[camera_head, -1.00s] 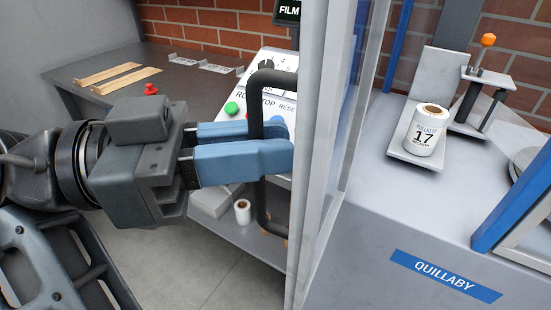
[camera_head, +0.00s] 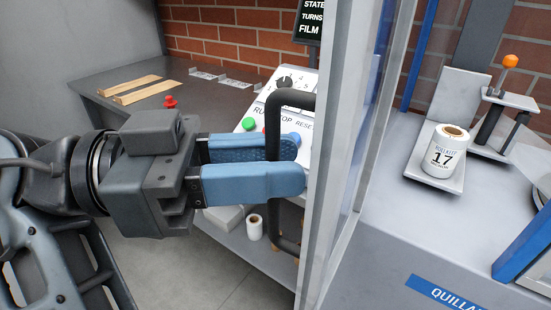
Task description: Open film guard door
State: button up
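The film guard door (camera_head: 338,160) is a clear panel in a pale metal frame, seen nearly edge-on at the centre. Its dark looped handle (camera_head: 284,236) sticks out on the left side of the door. My gripper (camera_head: 285,164) reaches in from the left with two blue fingers. The handle's upright bar passes between them, with one finger behind it and one in front. The fingers stand apart, and the far finger's textured inner face shows. The near finger hides part of the bar, so contact with it is not clear.
A control panel (camera_head: 249,124) with coloured buttons lies behind the handle. A dark bench (camera_head: 90,82) carries wooden strips and a red knob (camera_head: 170,102). A white roll marked 17 (camera_head: 445,155) stands on the machine to the right. A small roll (camera_head: 254,228) sits on a low shelf.

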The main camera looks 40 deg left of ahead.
jog(key=b+v, duration=0.1)
jog(key=v, duration=0.5)
jog(key=shift+s+a, duration=0.25)
jog(key=shift+s, duration=0.05)
dwell(0.3)
